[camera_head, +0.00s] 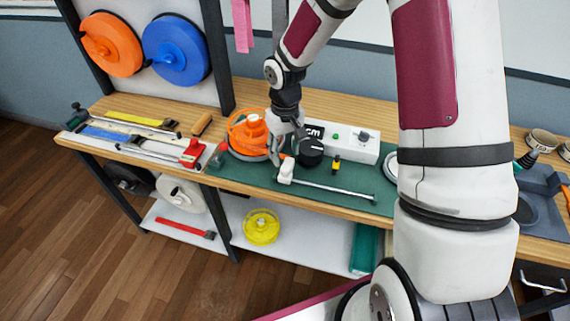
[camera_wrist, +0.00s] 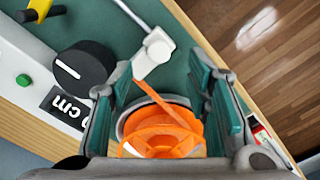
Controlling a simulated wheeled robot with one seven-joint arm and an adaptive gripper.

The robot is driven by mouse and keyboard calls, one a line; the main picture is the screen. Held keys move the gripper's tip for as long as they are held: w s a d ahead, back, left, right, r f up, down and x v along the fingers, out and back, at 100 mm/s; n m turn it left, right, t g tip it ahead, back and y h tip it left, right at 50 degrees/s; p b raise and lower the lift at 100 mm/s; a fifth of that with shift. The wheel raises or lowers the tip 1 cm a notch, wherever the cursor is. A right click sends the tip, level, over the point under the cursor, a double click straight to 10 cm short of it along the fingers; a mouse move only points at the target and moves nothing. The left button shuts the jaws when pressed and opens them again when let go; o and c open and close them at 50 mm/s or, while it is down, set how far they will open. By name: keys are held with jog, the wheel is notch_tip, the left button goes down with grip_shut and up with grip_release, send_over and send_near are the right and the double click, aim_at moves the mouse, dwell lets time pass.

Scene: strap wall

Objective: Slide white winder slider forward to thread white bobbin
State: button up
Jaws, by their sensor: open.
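The white slider (camera_head: 286,171) sits at the left end of a thin metal rod on a green mat. It also shows in the wrist view (camera_wrist: 152,55), just beyond my fingertips. My gripper (camera_head: 287,156) is open above the mat, beside the slider; its teal-padded fingers (camera_wrist: 160,82) have a gap between them with nothing gripped. An orange bobbin (camera_head: 246,138) stands left of the slider and shows below the fingers in the wrist view (camera_wrist: 160,146). An orange strap (camera_wrist: 165,103) runs from it towards the slider. A white reel (camera_head: 180,193) lies on the lower shelf; none shows on the mat.
A white control box (camera_head: 352,139) with a black knob (camera_head: 311,152) stands close behind the slider. A tray with rulers and a red clamp (camera_head: 192,153) lies left. The mat in front of the rod is clear.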

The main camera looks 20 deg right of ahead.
aim_at(285, 167)
notch_tip(285, 167, down, 6)
jog(key=shift+r, duration=0.1)
dwell(0.4)
grip_shut()
